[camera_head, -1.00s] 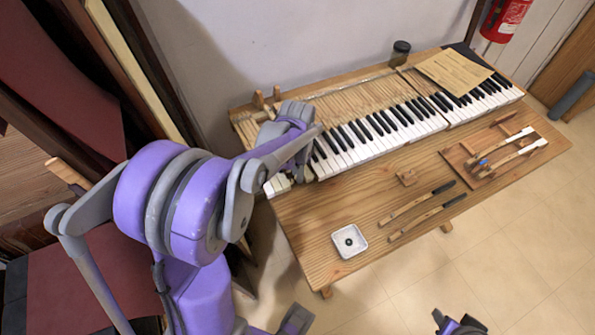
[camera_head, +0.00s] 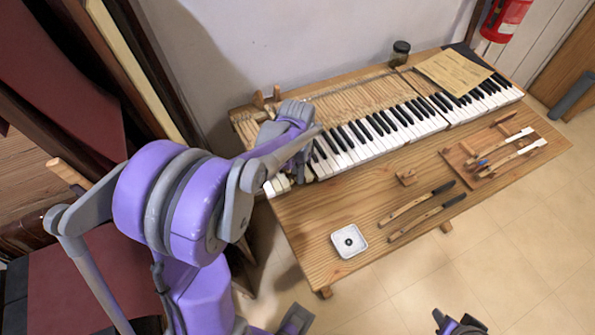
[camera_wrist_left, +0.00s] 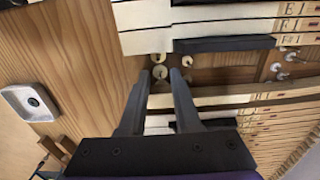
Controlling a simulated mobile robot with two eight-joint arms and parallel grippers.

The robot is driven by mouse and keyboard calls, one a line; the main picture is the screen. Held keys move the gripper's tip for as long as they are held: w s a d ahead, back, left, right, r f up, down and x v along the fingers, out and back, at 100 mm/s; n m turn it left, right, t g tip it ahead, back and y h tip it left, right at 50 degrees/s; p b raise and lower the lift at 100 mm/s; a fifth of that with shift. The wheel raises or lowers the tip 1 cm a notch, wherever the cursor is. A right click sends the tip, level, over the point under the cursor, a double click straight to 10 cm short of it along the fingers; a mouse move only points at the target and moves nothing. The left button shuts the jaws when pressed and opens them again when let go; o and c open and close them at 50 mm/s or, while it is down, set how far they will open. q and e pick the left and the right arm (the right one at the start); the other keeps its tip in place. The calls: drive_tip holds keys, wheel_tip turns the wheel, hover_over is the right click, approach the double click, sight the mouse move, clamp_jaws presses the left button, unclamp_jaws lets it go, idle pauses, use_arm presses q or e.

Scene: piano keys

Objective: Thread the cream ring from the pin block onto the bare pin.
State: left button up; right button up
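My left gripper (camera_wrist_left: 160,74) has its two dark fingers apart, over a gap in the keys. Small round cream rings on pins (camera_wrist_left: 158,58) show at and just beyond the fingertips, with two more right of the right finger (camera_wrist_left: 187,68). I cannot tell which pin is bare, or whether the fingers touch a ring. In the head view the left wrist (camera_head: 290,130) hides the gripper tips and these pins at the keyboard's left end. A purple and dark part, probably my right gripper (camera_head: 458,323), shows at the bottom edge; its fingers are unclear.
White and black keys (camera_head: 380,130) run along the wooden bench (camera_head: 330,215). A white dish (camera_head: 349,241) holds a dark round piece. A small wooden block (camera_head: 406,177), two dark-handled tools (camera_head: 420,215) and a board with loose keys (camera_head: 500,160) lie to the right. The front left bench is mostly clear.

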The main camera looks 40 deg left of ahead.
use_arm(q)
drive_tip(key=shift+r+p, duration=0.6)
drive_tip(key=shift+r, duration=0.35)
use_arm(e)
drive_tip(key=shift+w+r, duration=0.2)
drive_tip(key=shift+r, duration=0.5)
use_arm(q)
drive_tip(key=o, duration=0.6)
drive_tip(key=shift+c, duration=0.2)
drive_tip(key=shift+r, duration=0.1)
use_arm(e)
drive_tip(key=shift+r, duration=0.1)
use_arm(q)
drive_tip(key=shift+r+p, duration=1.45)
drive_tip(key=shift+r, duration=1)
use_arm(e)
drive_tip(key=r, duration=0.1)
drive_tip(key=w+r, duration=0.1)
drive_tip(key=r, duration=0.1)
drive_tip(key=shift+r, duration=0.2)
